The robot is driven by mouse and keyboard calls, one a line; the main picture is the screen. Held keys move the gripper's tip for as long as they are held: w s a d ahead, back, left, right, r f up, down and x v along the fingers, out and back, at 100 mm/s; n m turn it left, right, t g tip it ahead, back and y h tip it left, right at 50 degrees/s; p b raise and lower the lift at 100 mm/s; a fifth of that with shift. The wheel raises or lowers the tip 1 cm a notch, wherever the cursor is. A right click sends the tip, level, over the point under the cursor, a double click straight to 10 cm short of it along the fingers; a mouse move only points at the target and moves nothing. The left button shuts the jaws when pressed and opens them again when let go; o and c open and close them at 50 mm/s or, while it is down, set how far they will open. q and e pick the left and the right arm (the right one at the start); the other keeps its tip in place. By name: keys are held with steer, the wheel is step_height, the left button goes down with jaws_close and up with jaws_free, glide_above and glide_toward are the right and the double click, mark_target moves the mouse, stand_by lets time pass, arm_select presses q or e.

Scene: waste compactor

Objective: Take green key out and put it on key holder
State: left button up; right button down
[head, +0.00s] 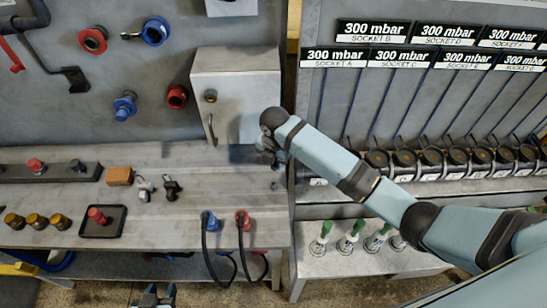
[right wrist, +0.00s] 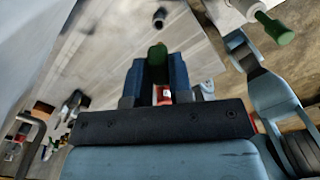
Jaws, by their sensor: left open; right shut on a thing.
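My right gripper (head: 274,163) is over the right end of the workbench, in front of the grey box (head: 235,95), and mostly hidden by its own wrist in the head view. In the right wrist view, its fingers (right wrist: 157,80) are shut on an upright green piece, which I take as the green key (right wrist: 157,55). Its lower part is hidden between the fingers. I cannot tell for certain which item is the key holder.
A small dark peg (head: 274,185) stands on the bench's right end. Blue (head: 210,221) and red (head: 243,219) plugs with black cables hang at the front edge. Several green-topped fittings, one here (head: 325,230), stand on a lower shelf.

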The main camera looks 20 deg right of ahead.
arm_select(q)
steer(key=shift+s+a+f, duration=0.2)
steer(key=shift+s, duration=0.05)
arm_select(e)
steer(key=shift+a+r, duration=0.15)
steer(key=shift+a, duration=0.25)
arm_select(q)
steer(key=shift+r, duration=0.15)
arm_select(e)
steer(key=shift+r, duration=0.1)
steer(key=shift+f+b, duration=0.6)
steer(key=shift+f, duration=0.85)
steer(key=shift+f+b, duration=0.55)
steer(key=shift+f, duration=0.8)
arm_select(q)
steer(key=shift+s+d+f+m, duration=0.1)
steer(key=shift+f+m, duration=0.2)
steer(key=shift+f, duration=0.45)
arm_select(e)
steer(key=shift+f, duration=0.1)
arm_select(q)
steer(key=shift+w+r, duration=0.25)
steer(key=shift+r+p, duration=0.35)
steer(key=shift+p, duration=0.1)
steer(key=shift+s+f, duration=0.1)
steer(key=shift+s, duration=0.15)
